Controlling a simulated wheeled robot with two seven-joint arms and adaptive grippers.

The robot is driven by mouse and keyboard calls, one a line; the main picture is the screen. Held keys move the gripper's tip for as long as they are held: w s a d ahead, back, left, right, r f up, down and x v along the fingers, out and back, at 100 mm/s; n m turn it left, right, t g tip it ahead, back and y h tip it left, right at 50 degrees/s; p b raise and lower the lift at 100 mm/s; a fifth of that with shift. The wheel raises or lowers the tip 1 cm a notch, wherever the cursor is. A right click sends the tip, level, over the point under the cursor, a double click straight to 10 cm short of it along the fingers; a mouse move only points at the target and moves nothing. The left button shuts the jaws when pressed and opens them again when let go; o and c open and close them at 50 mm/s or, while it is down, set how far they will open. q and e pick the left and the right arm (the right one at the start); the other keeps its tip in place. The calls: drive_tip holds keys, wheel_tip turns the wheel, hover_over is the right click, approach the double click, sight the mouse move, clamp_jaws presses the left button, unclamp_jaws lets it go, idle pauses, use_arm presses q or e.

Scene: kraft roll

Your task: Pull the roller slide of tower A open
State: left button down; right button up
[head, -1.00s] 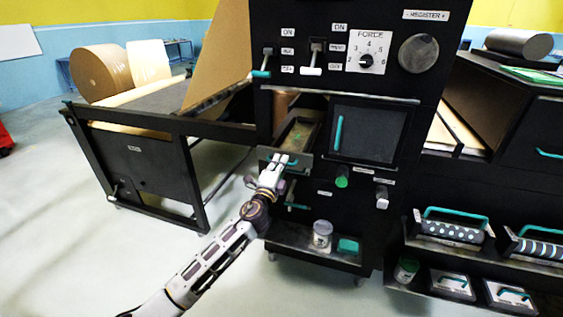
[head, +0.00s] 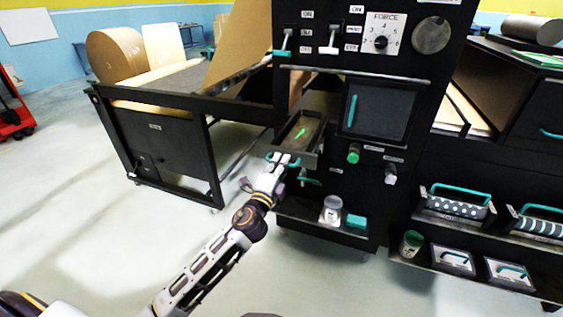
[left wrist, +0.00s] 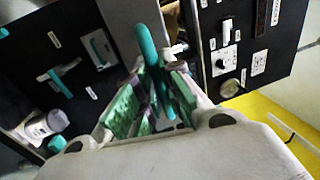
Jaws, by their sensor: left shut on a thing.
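The roller slide (head: 312,132) is a dark, shallow drawer in the black tower (head: 340,172). It stands out from the tower front, and a small green mark shows inside. My left gripper (head: 279,163) is at its front, shut on the teal handle (head: 269,158). In the left wrist view the teal handle (left wrist: 148,52) runs between the green-padded fingers of my left gripper (left wrist: 152,100). I cannot read a tower letter. My right gripper is not in view.
A dark window with a teal handle (head: 352,112) is right of the slide. Below are a green knob (head: 353,154), a pale knob (head: 390,174) and a shelf with a jar (head: 331,210) and teal block (head: 356,221). Free floor (head: 110,235) lies at left.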

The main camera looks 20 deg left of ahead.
use_arm(q)
drive_tip(key=c, duration=1.5)
unclamp_jaws()
drive_tip(key=shift+s+a+f, duration=0.1)
drive_tip(key=shift+s+f, duration=0.3)
drive_tip(key=shift+s, duration=1.55)
drive_tip(key=shift+s+a+f, duration=0.1)
drive_tip(key=shift+s+f, duration=0.3)
drive_tip(key=shift+s, duration=1.55)
drive_tip(key=shift+s+a+f, duration=0.1)
drive_tip(key=shift+s+f, duration=0.3)
drive_tip(key=shift+s, duration=1.55)
